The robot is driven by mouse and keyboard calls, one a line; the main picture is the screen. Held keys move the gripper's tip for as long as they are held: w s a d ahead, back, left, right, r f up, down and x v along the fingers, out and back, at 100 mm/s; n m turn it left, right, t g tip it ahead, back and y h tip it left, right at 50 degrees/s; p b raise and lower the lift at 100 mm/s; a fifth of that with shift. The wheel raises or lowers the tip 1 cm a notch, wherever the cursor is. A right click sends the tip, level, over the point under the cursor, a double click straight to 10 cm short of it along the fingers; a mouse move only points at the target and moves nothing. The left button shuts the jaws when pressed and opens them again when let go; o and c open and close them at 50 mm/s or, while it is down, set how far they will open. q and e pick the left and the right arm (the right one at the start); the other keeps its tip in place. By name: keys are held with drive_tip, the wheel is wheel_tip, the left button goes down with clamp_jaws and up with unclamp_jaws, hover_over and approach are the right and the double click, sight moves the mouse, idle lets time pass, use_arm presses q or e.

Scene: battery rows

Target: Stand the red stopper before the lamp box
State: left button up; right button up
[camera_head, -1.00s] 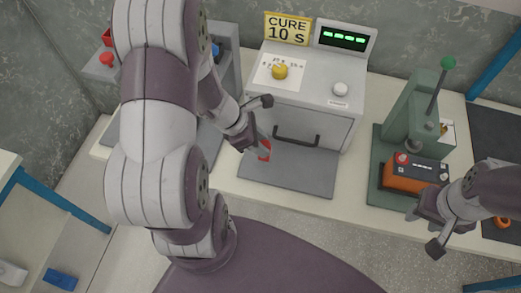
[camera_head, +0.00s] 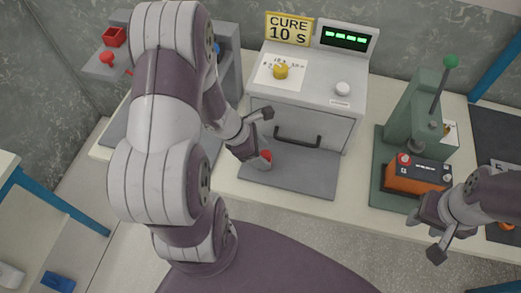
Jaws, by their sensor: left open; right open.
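The lamp box (camera_head: 320,128) is a grey cabinet with a front handle, a yellow knob and a white button on top. A red stopper (camera_head: 265,156) shows on the grey mat (camera_head: 305,177) before the lamp box, towards its left end. My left gripper (camera_head: 262,138) is open at the stopper, with a finger close beside it. The gripper partly hides the stopper, and I cannot tell whether they touch. My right gripper (camera_head: 424,237) is open and empty at the table's front edge, to the right.
A green press (camera_head: 412,110) with a lever stands right of the lamp box, with an orange and black battery (camera_head: 418,175) under it. A shelf at the left holds a red bin (camera_head: 115,37) and a red knob-shaped piece (camera_head: 107,58). The mat's right half is clear.

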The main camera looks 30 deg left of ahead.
use_arm(q)
drive_tip(key=shift+r+p, duration=0.35)
drive_tip(key=shift+r, duration=0.05)
drive_tip(key=p+v, duration=0.3)
drive_tip(key=v, duration=0.8)
drive_tip(key=d+r+m+g+y, duration=0.1)
drive_tip(key=d+m, duration=0.3)
drive_tip(key=m, duration=0.8)
drive_tip(key=s+d+r+m+g+y, duration=0.1)
drive_tip(key=d+r+m+y, duration=0.2)
drive_tip(key=m, duration=1)
drive_tip(key=shift+d+y, duration=0.5)
drive_tip(key=shift+d, duration=0.05)
drive_tip(key=shift+s, duration=0.15)
